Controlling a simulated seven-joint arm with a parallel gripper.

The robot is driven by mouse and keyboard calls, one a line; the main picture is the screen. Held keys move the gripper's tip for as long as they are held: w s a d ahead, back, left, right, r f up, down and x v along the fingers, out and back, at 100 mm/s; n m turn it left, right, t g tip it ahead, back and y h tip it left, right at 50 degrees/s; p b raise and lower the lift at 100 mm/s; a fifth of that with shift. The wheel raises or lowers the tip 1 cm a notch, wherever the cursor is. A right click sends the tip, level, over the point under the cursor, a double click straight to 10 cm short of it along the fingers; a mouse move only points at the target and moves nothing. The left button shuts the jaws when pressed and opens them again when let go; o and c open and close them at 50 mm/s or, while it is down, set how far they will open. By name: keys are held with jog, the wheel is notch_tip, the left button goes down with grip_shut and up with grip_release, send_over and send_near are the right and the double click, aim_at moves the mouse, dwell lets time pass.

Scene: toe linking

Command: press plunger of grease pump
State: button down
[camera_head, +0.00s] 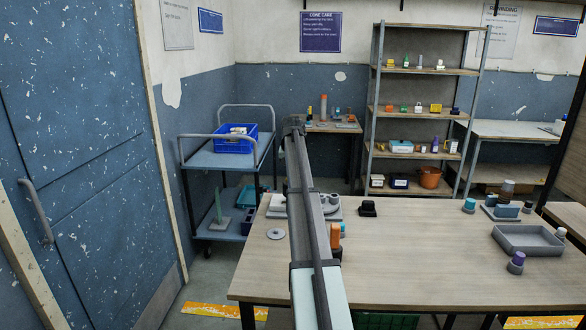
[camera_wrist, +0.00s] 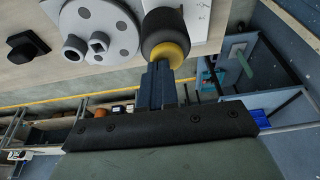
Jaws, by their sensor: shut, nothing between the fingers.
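In the wrist view, a dark cylinder with a yellow end (camera_wrist: 166,42) stands on a pale plate (camera_wrist: 202,22). It looks like the grease pump and its plunger, but I cannot be sure. My gripper (camera_wrist: 162,70) is shut and empty, its fingertips right at the yellow end. I cannot tell whether they touch it. A grey round plate with two raised knobs (camera_wrist: 98,28) lies beside the cylinder. In the head view, my arm crosses the table and hides the cylinder and my fingertips. Part of the pale plate shows beside my arm (camera_head: 277,203).
On the wooden table (camera_head: 420,250) are a black block (camera_head: 368,208), a grey disc (camera_head: 276,234), an orange part (camera_head: 335,237) close to my arm, and a grey tray (camera_head: 528,240) at right. A blue cart (camera_head: 222,159) stands back left. The table's middle is clear.

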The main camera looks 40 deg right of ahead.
jog(key=shift+f, duration=0.15)
notch_tip(320, 180, up, 5)
jog(key=shift+f, duration=0.15)
jog(key=v, duration=0.9)
jog(key=shift+r, duration=0.3)
jog(key=v, duration=0.2)
jog(key=shift+r, duration=0.3)
dwell(0.3)
jog(key=x, duration=1.2)
jog(key=shift+s+a+f, duration=0.2)
jog(key=shift+f, duration=0.85)
